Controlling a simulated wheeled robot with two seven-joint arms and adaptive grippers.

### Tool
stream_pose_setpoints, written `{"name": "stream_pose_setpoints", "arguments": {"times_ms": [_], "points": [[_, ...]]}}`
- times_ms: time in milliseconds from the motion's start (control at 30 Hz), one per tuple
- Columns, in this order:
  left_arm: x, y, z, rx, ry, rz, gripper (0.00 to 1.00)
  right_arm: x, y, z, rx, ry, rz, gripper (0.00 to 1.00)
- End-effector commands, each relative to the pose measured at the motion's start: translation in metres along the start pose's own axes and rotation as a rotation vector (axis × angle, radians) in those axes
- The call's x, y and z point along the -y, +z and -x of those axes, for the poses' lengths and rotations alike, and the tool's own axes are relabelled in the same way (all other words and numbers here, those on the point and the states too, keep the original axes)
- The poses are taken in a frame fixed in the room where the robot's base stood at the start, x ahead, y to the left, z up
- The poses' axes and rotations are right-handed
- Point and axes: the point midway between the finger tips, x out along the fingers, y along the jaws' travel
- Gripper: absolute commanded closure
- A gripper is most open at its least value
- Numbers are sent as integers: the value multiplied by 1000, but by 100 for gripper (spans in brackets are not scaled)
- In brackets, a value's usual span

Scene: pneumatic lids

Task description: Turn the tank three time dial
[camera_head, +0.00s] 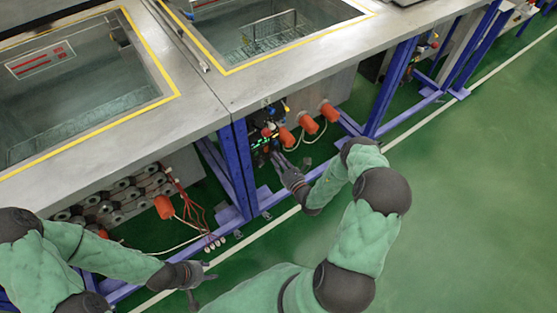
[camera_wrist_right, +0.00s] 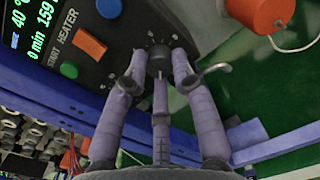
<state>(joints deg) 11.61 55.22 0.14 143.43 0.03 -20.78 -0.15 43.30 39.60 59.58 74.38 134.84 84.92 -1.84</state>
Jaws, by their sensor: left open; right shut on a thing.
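The black dial (camera_wrist_right: 157,58) sits on a dark control panel (camera_wrist_right: 130,22) in the right wrist view. My right gripper (camera_wrist_right: 158,75) has its fingers around this dial and is shut on it; the fingers hide part of it. The panel also carries a lit green display (camera_wrist_right: 35,25), an orange button (camera_wrist_right: 90,43) and a blue button (camera_wrist_right: 110,8). In the head view the panel is small, below the tank edge, with my right gripper (camera_head: 278,160) reaching to it. My left gripper (camera_head: 193,275) is open and empty, low at the left, away from the panel.
Two open tanks with yellow borders, a left one (camera_head: 172,97) and a right one (camera_head: 228,70), are set in the grey bench. Blue frame legs (camera_head: 240,165) stand beside the panel. Orange round parts (camera_head: 308,124) with cables are right of it. Green floor (camera_head: 480,180) is clear at right.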

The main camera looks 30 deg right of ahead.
Motion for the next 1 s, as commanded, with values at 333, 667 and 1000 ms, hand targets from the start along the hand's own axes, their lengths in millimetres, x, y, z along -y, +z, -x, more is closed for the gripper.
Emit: {"name": "stream_pose_setpoints", "arguments": {"times_ms": [333, 667, 1000], "points": [[-3, 0, 10, 0, 0, 0, 57, -1, 0, 1, -13, -4, -172, 100], [-8, 1, 22, 0, 0, 0, 57, -1, 0, 1, -29, -9, -478, 100], [-11, 1, 32, 0, 0, 0, 57, -1, 0, 1, -44, -13, -801, 100]]}}
